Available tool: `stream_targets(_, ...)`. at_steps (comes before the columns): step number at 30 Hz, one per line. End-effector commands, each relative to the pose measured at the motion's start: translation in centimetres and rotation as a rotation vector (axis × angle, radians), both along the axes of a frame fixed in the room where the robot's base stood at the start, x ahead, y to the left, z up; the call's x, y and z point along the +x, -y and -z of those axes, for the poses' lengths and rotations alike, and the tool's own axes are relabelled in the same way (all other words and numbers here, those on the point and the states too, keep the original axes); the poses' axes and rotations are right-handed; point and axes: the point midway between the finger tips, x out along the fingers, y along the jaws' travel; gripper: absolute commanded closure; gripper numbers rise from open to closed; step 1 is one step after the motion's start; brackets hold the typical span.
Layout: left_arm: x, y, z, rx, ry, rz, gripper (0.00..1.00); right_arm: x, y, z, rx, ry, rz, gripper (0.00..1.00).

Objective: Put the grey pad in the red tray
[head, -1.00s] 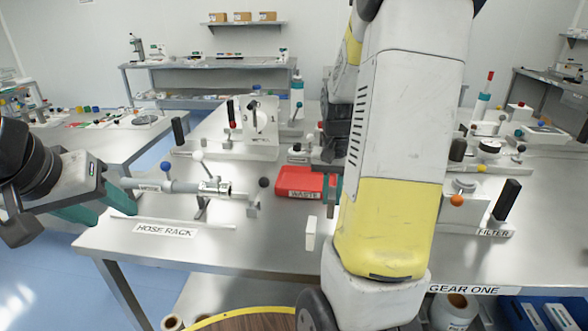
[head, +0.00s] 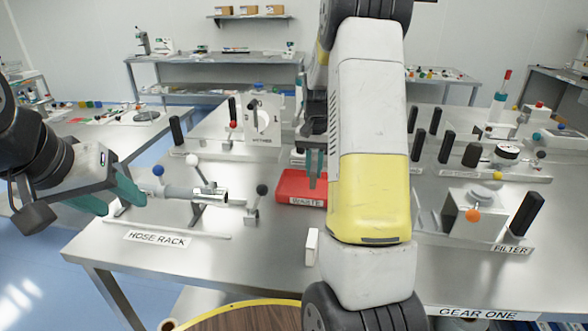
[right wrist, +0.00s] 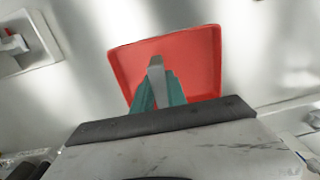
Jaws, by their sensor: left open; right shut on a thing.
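The red tray (head: 290,188), labelled WASTE, sits on the metal table in the middle of the head view. It also shows in the right wrist view (right wrist: 200,55), its inside looking empty apart from what is in front of it. My right gripper (head: 313,182) points down over the tray. Its teal fingers are shut on the grey pad (right wrist: 156,67), which shows in front of the tray in the right wrist view. I cannot tell the pad's height above the tray floor. My left gripper (head: 124,207) is open and empty, left of the hose rack.
The hose rack (head: 180,193) with its lever knobs stands left of the tray. An upright panel (head: 262,120) stands behind. Several black handles and the filter block (head: 470,212) stand to the right. The front of the table is mostly clear.

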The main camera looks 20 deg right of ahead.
Motion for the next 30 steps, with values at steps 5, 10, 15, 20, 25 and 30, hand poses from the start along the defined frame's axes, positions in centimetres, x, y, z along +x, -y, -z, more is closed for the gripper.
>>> stream_targets(5, 0.0, 0.0, 0.0, 0.0, 0.0, 0.0, 0.5, 1.6, -0.1, 0.1, 0.0, 0.001, 0.001, 1.0)
stream_targets(10, 0.0, 0.0, 0.0, 0.0, 0.0, 0.0, 0.5, 2.3, -0.3, 1.1, 0.001, -0.003, 0.002, 1.0)
stream_targets(15, 0.0, 0.0, 0.0, 0.0, 0.0, 0.0, 0.5, 2.3, -0.2, 3.5, 0.0, -0.002, 0.002, 1.0)
stream_targets(20, 0.0, 0.0, 0.0, 0.0, 0.0, 0.0, 0.5, 2.4, -0.2, 3.7, 0.0, 0.001, 0.002, 1.0)
stream_targets(25, 0.0, 0.0, 0.0, 0.0, 0.0, 0.0, 0.5, 2.3, -0.2, 3.9, 0.0, 0.0, 0.002, 1.0)
stream_targets(30, 0.0, 0.0, 0.0, 0.0, 0.0, 0.0, 0.5, 2.3, -0.2, 4.0, 0.0, 0.0, 0.002, 0.61)
